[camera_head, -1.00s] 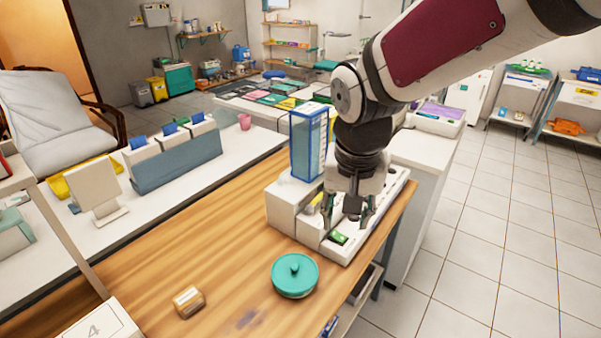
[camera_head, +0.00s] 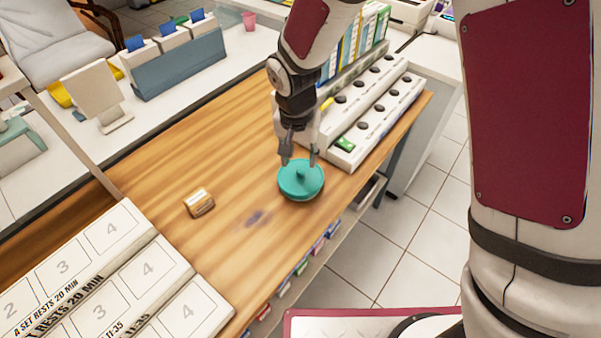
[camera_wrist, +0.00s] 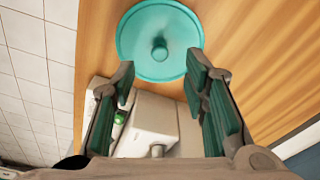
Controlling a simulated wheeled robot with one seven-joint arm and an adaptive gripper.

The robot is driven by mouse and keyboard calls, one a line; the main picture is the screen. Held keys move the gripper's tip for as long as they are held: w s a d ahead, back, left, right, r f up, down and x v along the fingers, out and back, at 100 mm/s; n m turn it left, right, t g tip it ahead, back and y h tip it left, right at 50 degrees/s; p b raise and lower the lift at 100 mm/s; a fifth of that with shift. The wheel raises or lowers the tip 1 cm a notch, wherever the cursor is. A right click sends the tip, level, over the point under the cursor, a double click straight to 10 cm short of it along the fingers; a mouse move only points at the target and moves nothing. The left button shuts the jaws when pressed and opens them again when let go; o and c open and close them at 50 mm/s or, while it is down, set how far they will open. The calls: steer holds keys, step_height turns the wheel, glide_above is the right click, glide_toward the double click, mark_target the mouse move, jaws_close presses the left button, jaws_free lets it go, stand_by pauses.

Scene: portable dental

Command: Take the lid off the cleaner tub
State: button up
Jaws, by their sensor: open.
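The cleaner tub is closed by a round teal lid (camera_head: 301,178) with a small knob (camera_head: 300,173) in its middle. It stands on the wooden table near its right edge. The lid also shows in the wrist view (camera_wrist: 160,38), its knob (camera_wrist: 159,50) just beyond and between my fingertips. My gripper (camera_head: 300,160) is open and empty, pointing down close over the far side of the lid. In the wrist view its two green-padded fingers (camera_wrist: 162,80) stand wide apart. The tub's body is mostly hidden under the lid.
A white rack with dark round knobs (camera_head: 375,115) stands just behind the tub. A small tan box (camera_head: 199,202) lies to the left on the wooden table (camera_head: 190,255). Numbered white trays (camera_head: 130,275) fill the lower left. The wood between is clear.

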mark_target(301, 171)
steer(key=shift+w+d+f, duration=0.1)
steer(key=shift+w+f, duration=0.1)
steer(key=shift+f, duration=1.25)
steer(key=shift+w+d+f, duration=0.1)
steer(key=shift+w+f, duration=0.05)
steer(key=shift+f, duration=1.25)
steer(key=shift+c, duration=0.6)
steer(key=c, duration=0.7)
